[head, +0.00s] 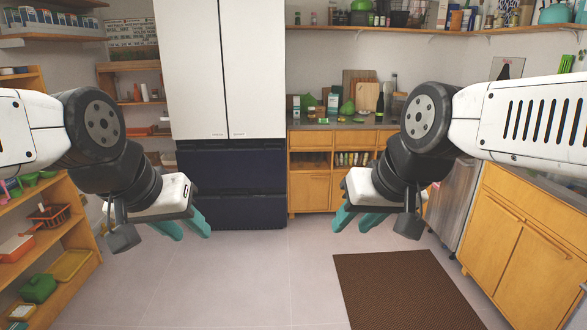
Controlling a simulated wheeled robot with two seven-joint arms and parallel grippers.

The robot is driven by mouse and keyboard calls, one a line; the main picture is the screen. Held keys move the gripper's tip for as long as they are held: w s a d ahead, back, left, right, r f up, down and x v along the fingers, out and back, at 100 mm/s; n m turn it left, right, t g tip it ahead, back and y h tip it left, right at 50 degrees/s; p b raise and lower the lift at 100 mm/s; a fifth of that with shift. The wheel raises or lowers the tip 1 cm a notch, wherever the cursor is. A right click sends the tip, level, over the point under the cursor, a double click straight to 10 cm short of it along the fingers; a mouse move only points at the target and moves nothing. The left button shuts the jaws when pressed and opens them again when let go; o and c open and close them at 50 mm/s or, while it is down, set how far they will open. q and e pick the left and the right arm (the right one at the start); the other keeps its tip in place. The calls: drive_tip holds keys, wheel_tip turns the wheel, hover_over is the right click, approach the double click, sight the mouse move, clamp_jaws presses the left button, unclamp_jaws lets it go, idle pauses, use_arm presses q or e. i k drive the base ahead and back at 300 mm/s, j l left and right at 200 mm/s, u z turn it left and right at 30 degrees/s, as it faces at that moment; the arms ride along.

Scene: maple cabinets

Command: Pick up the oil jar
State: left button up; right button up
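No thing in the head view can be made out for certain as the oil jar. A dark bottle (380,104) stands upright on the back counter (330,125), and small jars and bottles stand on the wall shelf above; they are too small to identify. My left gripper (192,235) has teal fingers spread apart with nothing between them, over the floor in front of the fridge. My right gripper (352,228) is also open and empty, in front of the back cabinets. Both are far from the counter.
A white and dark blue fridge (220,70) stands at the back. Open shelves (45,222) line the left, and wood cabinets (520,240) and a dishwasher (455,205) the right. A brown mat (405,290) lies on the floor. The middle floor is clear.

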sight(342, 113)
drive_tip(key=i+l+z, duration=0.1)
drive_tip(key=i+z, duration=0.35)
drive_tip(key=i, duration=3.7)
drive_tip(key=i+u, duration=0.15)
drive_tip(key=i, duration=0.5)
drive_tip(key=i+l+u, duration=0.2)
drive_tip(key=i, duration=0.45)
